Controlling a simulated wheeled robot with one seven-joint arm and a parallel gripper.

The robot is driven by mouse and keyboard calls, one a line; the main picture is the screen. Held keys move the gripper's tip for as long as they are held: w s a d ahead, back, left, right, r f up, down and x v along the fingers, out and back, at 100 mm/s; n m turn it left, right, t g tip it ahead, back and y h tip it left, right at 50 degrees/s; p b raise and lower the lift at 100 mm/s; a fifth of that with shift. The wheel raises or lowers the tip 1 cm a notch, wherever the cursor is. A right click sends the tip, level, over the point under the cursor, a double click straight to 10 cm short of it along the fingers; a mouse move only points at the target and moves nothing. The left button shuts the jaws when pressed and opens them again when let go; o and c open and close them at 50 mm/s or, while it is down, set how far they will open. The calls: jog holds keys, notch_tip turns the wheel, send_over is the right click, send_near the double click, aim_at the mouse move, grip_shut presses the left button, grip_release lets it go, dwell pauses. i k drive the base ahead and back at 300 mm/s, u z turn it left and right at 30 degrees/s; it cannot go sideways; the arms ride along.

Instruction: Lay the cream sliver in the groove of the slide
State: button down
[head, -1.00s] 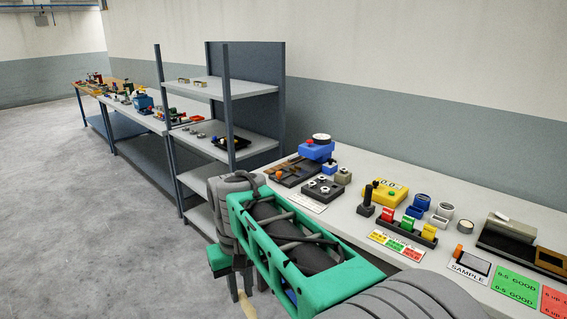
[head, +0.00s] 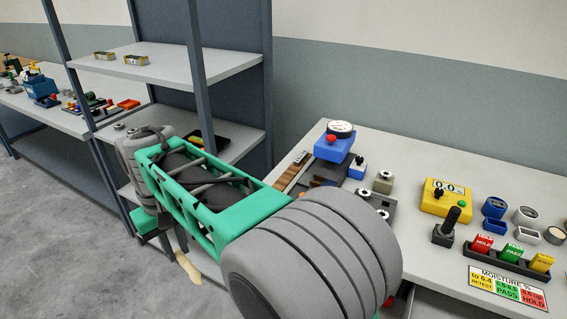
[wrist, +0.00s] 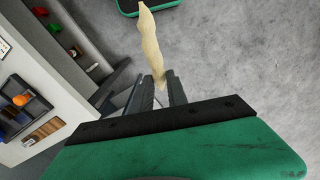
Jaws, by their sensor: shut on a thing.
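My gripper (wrist: 160,88) is shut on the cream sliver (wrist: 150,40), a long pale strip that sticks out beyond the fingertips in the wrist view. In the head view the sliver (head: 188,268) hangs below my gripper, over the floor in front of the bench. My own arm hides part of the bench there. I cannot tell whether this is the slide, and no groove shows clearly.
A blue dial instrument (head: 335,147) stands at the back left of the bench (head: 400,150). A yellow meter (head: 443,197), a black joystick (head: 447,230) and coloured tabs (head: 512,254) stand further right. A grey shelf unit (head: 190,68) stands left of the bench. Open floor (head: 60,240) lies at left.

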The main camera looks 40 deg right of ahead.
aim_at(317, 182)
jog(key=i, duration=0.5)
jog(key=z, duration=1.85)
jog(key=i, duration=0.5)
jog(key=u, duration=2.65)
